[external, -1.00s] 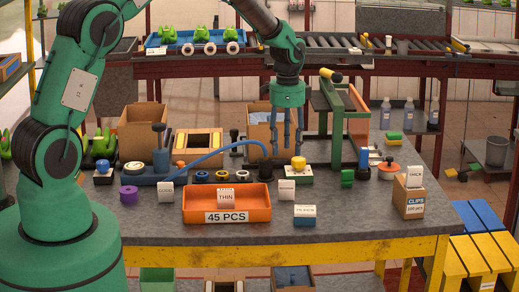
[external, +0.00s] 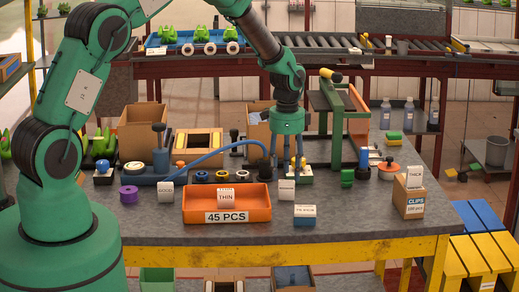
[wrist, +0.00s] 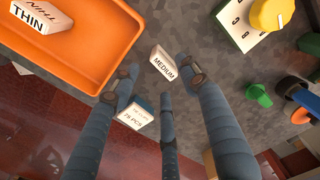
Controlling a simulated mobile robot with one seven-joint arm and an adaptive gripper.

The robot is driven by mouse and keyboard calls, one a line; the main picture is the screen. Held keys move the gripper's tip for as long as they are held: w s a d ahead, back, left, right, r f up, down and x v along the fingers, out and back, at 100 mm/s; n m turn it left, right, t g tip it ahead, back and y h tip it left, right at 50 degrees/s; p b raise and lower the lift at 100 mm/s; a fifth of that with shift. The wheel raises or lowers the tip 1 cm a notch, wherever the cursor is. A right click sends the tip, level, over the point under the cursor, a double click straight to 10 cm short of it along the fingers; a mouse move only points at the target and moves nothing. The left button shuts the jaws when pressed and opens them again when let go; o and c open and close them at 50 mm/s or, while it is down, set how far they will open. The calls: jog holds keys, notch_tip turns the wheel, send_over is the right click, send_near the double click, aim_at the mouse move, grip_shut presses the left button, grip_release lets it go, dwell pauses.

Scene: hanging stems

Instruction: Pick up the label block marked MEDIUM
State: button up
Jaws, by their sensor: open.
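The small white label block marked MEDIUM (wrist: 163,63) stands on the grey table, to the right of the orange tray in the wrist view. It also shows in the external view (external: 287,190), where its print is too small to read. My gripper (external: 288,172) is just above and behind the block in that view, fingers pointing down. In the wrist view my gripper (wrist: 158,88) has its fingers spread and empty. The block lies just beyond the fingertips, between the left and right ones, with no visible contact.
The orange tray (wrist: 88,82) holds a THIN block (wrist: 32,40). A 75 PCS block (wrist: 136,114) sits near the left finger. A white base with a yellow knob (wrist: 270,12) stands to the right. A THICK block (external: 414,177) tops a CLIPS box (external: 409,200).

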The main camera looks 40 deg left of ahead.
aim_at(286, 182)
jog(key=shift+f, duration=0.35)
jog(key=shift+w+f, duration=0.1)
jog(key=shift+f, duration=2.5)
jog(key=shift+c, duration=0.3)
grip_shut()
